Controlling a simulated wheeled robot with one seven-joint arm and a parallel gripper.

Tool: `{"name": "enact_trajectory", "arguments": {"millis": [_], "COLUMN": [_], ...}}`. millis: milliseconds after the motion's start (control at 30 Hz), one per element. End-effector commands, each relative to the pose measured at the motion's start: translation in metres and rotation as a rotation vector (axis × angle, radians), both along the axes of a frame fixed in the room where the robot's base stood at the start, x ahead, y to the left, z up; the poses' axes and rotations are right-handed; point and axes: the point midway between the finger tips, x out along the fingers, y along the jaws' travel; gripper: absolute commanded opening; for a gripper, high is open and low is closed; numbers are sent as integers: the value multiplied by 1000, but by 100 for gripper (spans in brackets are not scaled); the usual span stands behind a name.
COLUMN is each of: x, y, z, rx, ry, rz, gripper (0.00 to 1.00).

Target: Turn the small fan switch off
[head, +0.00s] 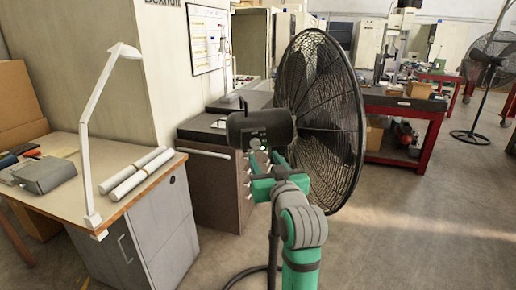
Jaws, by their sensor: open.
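A large black pedestal fan (318,105) stands in the middle of the head view, its cage facing right. Its dark motor housing (247,128) points left, with small pale marks on its back. A small switch cannot be made out clearly there. My gripper (264,160) is green and open, just below the housing, with its fingers pointing up towards it. Whether the fingers touch the housing cannot be told. My gripper and arm hide part of the fan's lower housing and pole.
A desk (100,180) with a white lamp (98,110) and paper rolls (136,173) stands at the left. A red-framed workbench (408,104) and a second fan (490,58) are at the right. Floor at the right front is clear.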

Motion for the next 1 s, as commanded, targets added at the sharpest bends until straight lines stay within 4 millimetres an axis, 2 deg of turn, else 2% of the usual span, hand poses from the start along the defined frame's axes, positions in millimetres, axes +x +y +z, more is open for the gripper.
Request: {"name": "enact_trajectory", "arguments": {"millis": [200,400,600,900,1000], "x": [39,66,79,80,80], "y": [10,16,19,20,20], "z": [1,0,0,0,0], "rx": [0,1,1,0,0], "ry": [0,0,0,-1,-1], "rz": [1,0,-1,-1,-1], "gripper": [44,44,44,44,20]}}
